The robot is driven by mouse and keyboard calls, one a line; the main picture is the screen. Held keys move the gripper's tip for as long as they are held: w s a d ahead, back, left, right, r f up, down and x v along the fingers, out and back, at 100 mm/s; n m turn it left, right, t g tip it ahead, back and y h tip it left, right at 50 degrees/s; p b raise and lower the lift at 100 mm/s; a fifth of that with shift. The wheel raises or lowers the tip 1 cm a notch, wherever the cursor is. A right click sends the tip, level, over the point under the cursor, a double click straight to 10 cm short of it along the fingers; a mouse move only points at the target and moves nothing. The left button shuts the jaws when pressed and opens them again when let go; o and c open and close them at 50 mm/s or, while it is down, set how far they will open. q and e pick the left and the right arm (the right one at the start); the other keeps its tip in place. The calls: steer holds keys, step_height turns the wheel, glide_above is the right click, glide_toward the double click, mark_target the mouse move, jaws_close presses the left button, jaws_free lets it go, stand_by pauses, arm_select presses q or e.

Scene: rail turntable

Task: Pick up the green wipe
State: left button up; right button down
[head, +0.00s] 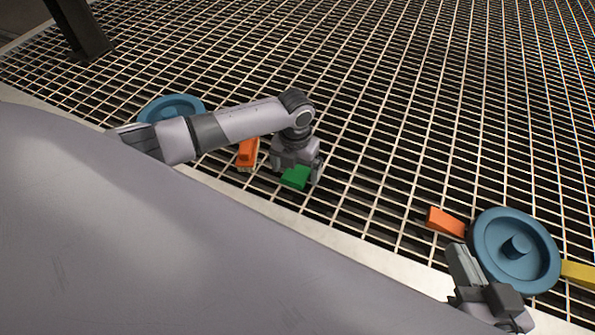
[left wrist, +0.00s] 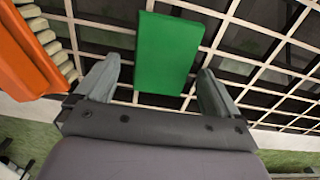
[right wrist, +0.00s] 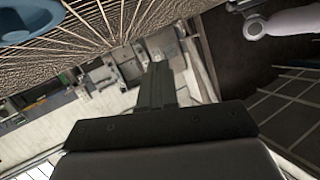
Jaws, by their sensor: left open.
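The green wipe (head: 295,177) is a flat green block lying on the metal grating. In the left wrist view the green wipe (left wrist: 166,53) sits ahead of and between the two fingers. My left gripper (head: 298,174) is directly above it, and in its wrist view the left gripper (left wrist: 158,85) has its fingers spread apart with nothing between the tips but the near end of the wipe's span. My right gripper (head: 462,262) is at the lower right beside a blue wheel. In the right wrist view the right gripper (right wrist: 157,75) has its fingers together, with nothing visible between them.
An orange brush (head: 248,152) with pale bristles lies just left of the wipe. One blue wheel (head: 185,103) is partly behind my left arm; another blue wheel (head: 490,240) is at the right, with an orange block (head: 445,221) and a yellow piece (head: 580,272) beside it. The grating behind is clear.

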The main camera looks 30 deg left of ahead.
mark_target(296, 172)
arm_select(q)
steer(key=c, duration=1.1)
steer(key=shift+r, duration=0.1)
